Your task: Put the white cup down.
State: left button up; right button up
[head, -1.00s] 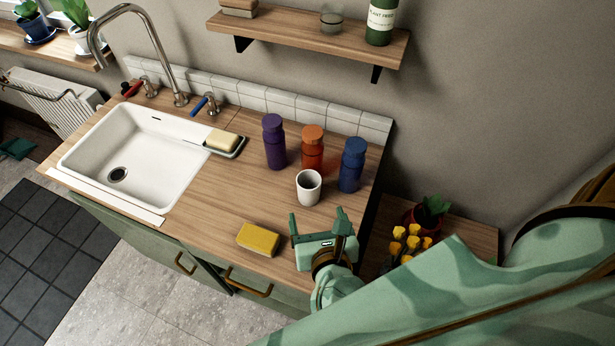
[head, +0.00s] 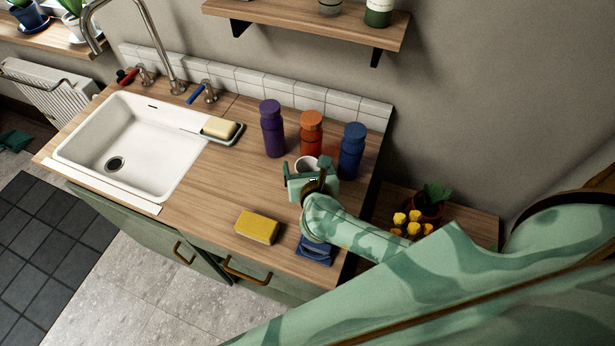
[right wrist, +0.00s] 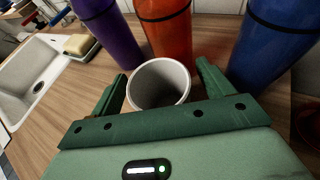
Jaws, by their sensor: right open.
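The white cup (head: 306,164) stands upright on the wooden counter, in front of the orange bottle; my right gripper hides its lower part in the head view. In the right wrist view the cup (right wrist: 158,84) sits between the two green fingers, its open top facing up and looking empty. My right gripper (head: 308,172) is open, with a finger on each side of the cup. A gap shows on the right side; whether the left finger touches the cup I cannot tell. My left gripper is not in view.
Purple (head: 271,128), orange (head: 311,134) and blue (head: 351,150) bottles stand close behind the cup. A yellow sponge (head: 257,227) and a blue cloth (head: 315,250) lie near the front edge. The sink (head: 88,152) is left. The counter's middle (head: 225,185) is clear.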

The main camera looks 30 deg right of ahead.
jog(key=shift+w+f, duration=0.1)
jog(key=shift+w, duration=0.15)
jog(key=c, duration=1.1)
jog(key=shift+c, duration=0.2)
